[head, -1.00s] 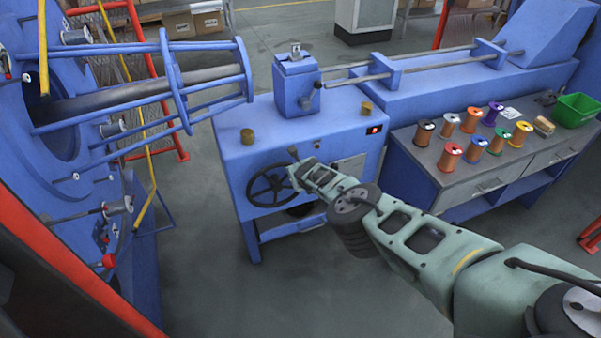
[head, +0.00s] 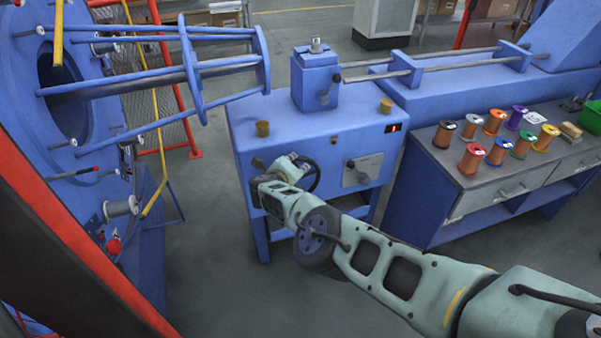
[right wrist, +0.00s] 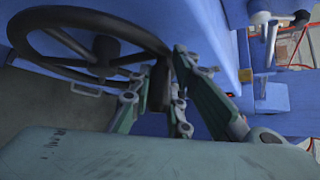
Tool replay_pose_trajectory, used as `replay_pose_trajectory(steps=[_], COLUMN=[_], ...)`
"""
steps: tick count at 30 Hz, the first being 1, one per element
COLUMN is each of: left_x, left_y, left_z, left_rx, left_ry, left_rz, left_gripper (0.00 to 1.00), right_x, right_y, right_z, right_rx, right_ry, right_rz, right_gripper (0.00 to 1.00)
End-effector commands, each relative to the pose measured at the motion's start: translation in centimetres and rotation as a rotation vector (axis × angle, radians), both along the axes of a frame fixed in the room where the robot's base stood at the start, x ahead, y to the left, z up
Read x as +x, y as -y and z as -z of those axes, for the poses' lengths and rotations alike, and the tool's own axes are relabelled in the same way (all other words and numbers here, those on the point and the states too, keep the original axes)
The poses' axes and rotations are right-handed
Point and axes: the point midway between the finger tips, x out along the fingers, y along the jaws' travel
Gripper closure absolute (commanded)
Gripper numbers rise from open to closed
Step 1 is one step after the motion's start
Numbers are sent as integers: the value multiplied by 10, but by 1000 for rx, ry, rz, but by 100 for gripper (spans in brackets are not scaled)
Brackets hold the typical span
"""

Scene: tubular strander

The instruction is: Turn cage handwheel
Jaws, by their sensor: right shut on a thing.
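The cage handwheel (head: 317,178) is a dark spoked wheel on the front of the blue cabinet. In the head view my arm covers its left part. In the right wrist view its rim, spokes and hub (right wrist: 105,47) fill the upper left. My right gripper (head: 297,161) is at the wheel's upper left in the head view. In the right wrist view my right gripper (right wrist: 160,82) has its green fingers on both sides of the wheel's dark handle (right wrist: 160,90), shut on it. My left gripper is in neither view.
The blue cabinet (head: 345,140) carries two brass knobs and a small lit red display. The blue strander cage (head: 190,75) stands at left. A bench (head: 445,180) with several coloured wire spools stands at right. Grey floor is clear in front.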

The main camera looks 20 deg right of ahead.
Motion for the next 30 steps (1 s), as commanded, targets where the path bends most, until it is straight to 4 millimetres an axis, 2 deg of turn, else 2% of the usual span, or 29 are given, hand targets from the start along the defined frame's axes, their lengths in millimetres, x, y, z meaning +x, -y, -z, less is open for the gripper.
replay_pose_trajectory(steps=[1,7,20,21,27,30], left_x=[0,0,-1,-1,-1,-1], left_y=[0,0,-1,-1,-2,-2], left_z=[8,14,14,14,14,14], left_rx=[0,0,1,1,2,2], left_ry=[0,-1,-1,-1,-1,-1], left_rz=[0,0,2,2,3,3], left_gripper=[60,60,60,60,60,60], right_x=[-3,-4,-4,-5,-4,-3], right_y=[-7,-11,-11,-11,-10,-9], right_z=[11,8,7,8,6,4], right_rx=[-9,-49,-57,-57,-59,-60], right_ry=[-12,-12,-14,-14,-11,-8], right_rz=[-7,-6,-2,-2,-1,0], right_gripper=[100,100,100,82,65,63])
